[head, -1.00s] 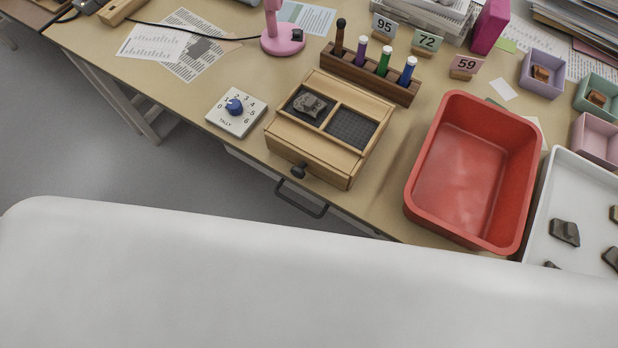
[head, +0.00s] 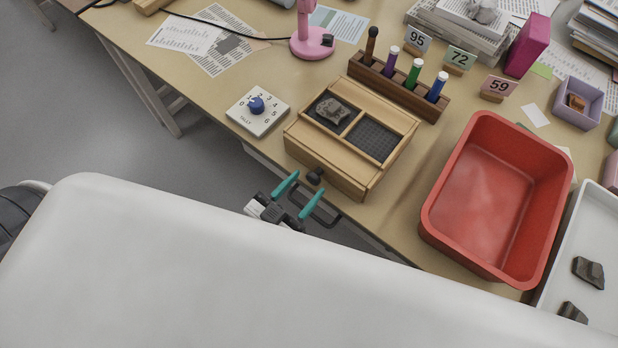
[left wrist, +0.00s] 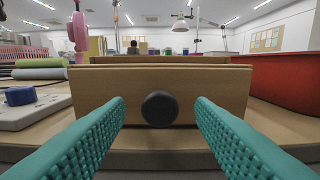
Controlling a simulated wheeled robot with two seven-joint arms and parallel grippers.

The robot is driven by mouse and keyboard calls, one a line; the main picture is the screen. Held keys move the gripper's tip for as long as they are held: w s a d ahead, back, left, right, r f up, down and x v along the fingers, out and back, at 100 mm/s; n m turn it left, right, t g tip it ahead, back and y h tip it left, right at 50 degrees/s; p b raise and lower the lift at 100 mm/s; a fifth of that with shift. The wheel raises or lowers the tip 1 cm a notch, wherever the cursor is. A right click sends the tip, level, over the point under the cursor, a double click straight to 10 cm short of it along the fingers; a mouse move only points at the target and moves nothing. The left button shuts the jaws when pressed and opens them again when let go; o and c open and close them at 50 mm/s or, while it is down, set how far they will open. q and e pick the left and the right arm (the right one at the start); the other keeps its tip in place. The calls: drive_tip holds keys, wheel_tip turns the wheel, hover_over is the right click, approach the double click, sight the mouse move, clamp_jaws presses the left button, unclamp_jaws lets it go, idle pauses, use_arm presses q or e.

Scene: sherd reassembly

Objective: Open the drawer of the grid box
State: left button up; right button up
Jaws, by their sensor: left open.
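The grid box (head: 297,136) is a light wooden box at the table's front edge, with two open compartments on top. A grey sherd (head: 334,109) lies in its left compartment. The right compartment shows a bare dark grid. The drawer front (left wrist: 90,92) faces me and looks shut, with a round black knob (head: 315,176). My left gripper (head: 299,194) has teal fingers and is open just in front of the drawer. In the left wrist view the knob (left wrist: 160,108) sits between the fingers' directions, beyond the tips, with no contact visible. My right gripper is not in view.
A white tally dial (head: 258,111) stands left of the box. A red tub (head: 490,200) is to the right, and a rack of tubes (head: 398,87) is behind.

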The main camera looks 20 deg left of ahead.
use_arm(q)
drive_tip(key=shift+x, duration=1.15)
